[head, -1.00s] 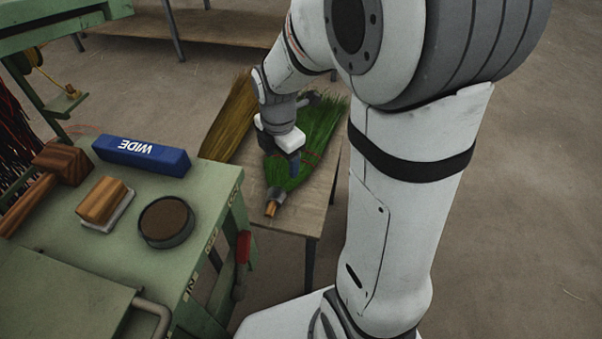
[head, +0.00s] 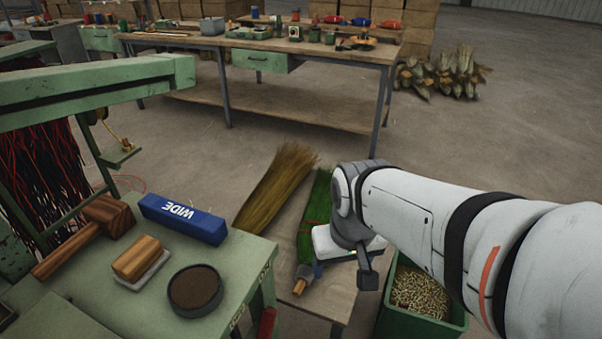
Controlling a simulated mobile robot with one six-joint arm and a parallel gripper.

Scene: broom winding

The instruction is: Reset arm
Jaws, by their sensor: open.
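My gripper (head: 318,268) is at the end of my arm, low over the small wooden table in the head view. Its fingers are small and partly hidden by the wrist, and I see nothing held in it. A green broom (head: 307,228) with a short wooden handle end lies on that table (head: 325,300), beneath and just left of my wrist. My arm covers part of its bristles. A tan broom (head: 277,183) lies on the table to the left of the green one.
The green machine bench (head: 236,280) at left holds a blue WIDE box (head: 183,219), a mallet (head: 103,218), a brush block (head: 137,258) and a round dish (head: 195,288). A green bin of pellets (head: 421,292) stands right of the table. A workbench (head: 270,95) stands behind, with clear floor between.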

